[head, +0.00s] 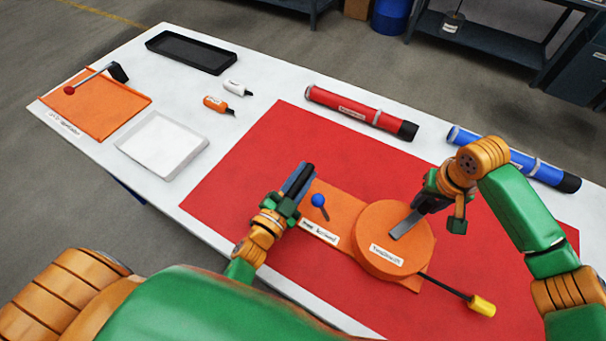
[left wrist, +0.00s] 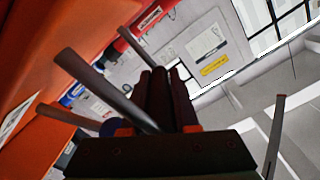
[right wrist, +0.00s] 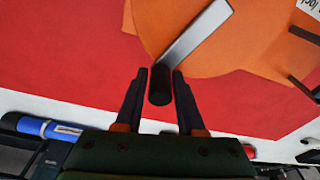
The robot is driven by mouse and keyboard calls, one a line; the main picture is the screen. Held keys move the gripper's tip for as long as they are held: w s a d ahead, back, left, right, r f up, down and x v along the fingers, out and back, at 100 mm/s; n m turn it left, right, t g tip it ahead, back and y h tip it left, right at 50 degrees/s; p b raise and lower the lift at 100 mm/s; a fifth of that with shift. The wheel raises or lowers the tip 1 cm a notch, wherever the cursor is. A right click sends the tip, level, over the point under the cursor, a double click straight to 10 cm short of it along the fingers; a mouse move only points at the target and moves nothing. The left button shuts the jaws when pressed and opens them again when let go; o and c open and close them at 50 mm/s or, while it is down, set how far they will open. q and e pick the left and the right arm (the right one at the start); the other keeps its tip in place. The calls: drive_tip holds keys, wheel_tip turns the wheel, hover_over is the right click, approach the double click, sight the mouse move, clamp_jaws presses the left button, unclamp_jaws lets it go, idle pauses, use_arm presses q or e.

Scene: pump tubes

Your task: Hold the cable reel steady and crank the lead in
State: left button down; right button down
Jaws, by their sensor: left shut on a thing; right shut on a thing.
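The cable reel (head: 378,262) is a flat orange drum on an orange base plate (head: 350,203), lying on the red mat. A blue knob (head: 318,200) stands on the plate's left part. My left gripper (head: 302,174) is shut at the plate's left end, on part of the reel; the exact grip is hidden. A grey bar (left wrist: 105,88) runs to its fingers in the left wrist view. My right gripper (head: 428,202) is shut on the black handle (right wrist: 160,86) of the grey crank arm (right wrist: 196,38). The black lead (head: 445,285) leaves the reel at lower right, ending in a yellow plug (head: 482,306).
A red tube (head: 350,108) and a blue tube (head: 530,165) lie behind the mat (head: 240,170). The mat's left part is clear.

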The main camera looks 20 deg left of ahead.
drive_tip(key=shift+s+d+f, duration=0.1)
drive_tip(key=shift+s+f, duration=0.1)
drive_tip(key=shift+s+d+m, duration=0.3)
drive_tip(key=shift+d+m, duration=0.1)
drive_tip(key=shift+m, duration=0.3)
drive_tip(key=shift+s+d+m, duration=0.45)
drive_tip(key=shift+m, duration=0.45)
drive_tip(key=shift+s+d+m+h, duration=0.35)
drive_tip(key=shift+s+m+h, duration=0.1)
drive_tip(key=shift+m, duration=0.25)
drive_tip(key=shift+s+d+m, duration=0.25)
drive_tip(key=shift+s+m, duration=0.3)
drive_tip(key=shift+m, duration=0.35)
drive_tip(key=shift+r, duration=0.1)
